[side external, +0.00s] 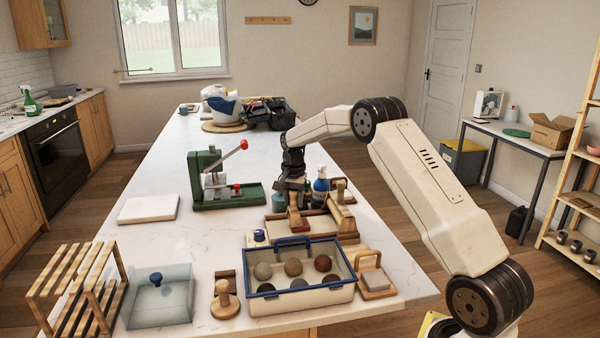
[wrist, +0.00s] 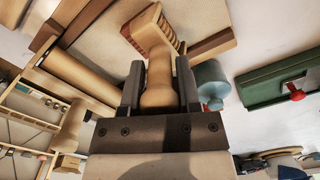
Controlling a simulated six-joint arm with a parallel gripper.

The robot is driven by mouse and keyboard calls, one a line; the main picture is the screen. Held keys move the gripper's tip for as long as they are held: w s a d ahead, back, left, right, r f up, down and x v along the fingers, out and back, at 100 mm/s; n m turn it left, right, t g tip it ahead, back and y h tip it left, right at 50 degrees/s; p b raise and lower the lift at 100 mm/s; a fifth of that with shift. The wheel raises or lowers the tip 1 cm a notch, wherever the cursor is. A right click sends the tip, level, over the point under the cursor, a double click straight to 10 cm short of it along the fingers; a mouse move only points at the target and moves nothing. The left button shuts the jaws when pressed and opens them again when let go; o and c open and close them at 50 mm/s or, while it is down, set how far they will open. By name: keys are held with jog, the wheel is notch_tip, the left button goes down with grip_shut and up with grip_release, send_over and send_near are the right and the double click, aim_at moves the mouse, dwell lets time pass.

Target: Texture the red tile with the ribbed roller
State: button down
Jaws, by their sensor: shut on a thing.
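My gripper (side external: 294,182) is shut on the turned wooden handle of a ribbed tool, which I take for the ribbed roller (wrist: 152,38). In the wrist view the handle is between the two fingers (wrist: 160,85), and the ribbed wooden head lies beyond the fingertips. In the side view the tool (side external: 296,218) is below the gripper, over or on a wood-framed board (side external: 272,232). Whether it touches the board I cannot tell. The board's pale surface (wrist: 100,45) also shows in the wrist view.
A rolling pin (wrist: 75,75) lies along the board's side. A green press (side external: 212,185) and a white slab (side external: 148,209) stand to the left. A blue-rimmed tray (side external: 300,302) of clay balls, wooden stamps (side external: 224,302) and a rack (side external: 72,285) are in front.

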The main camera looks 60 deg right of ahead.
jog(key=shift+s+d+f, duration=0.1)
jog(key=shift+s+d, duration=0.1)
jog(key=shift+s, duration=0.05)
jog(key=shift+s+d, duration=0.2)
jog(key=shift+s, duration=0.05)
jog(key=shift+s+d, duration=0.45)
dwell(0.8)
dwell(0.3)
notch_tip(320, 180, up, 6)
dwell(0.8)
jog(key=shift+w+r, duration=0.1)
jog(key=shift+r, duration=0.1)
dwell(0.3)
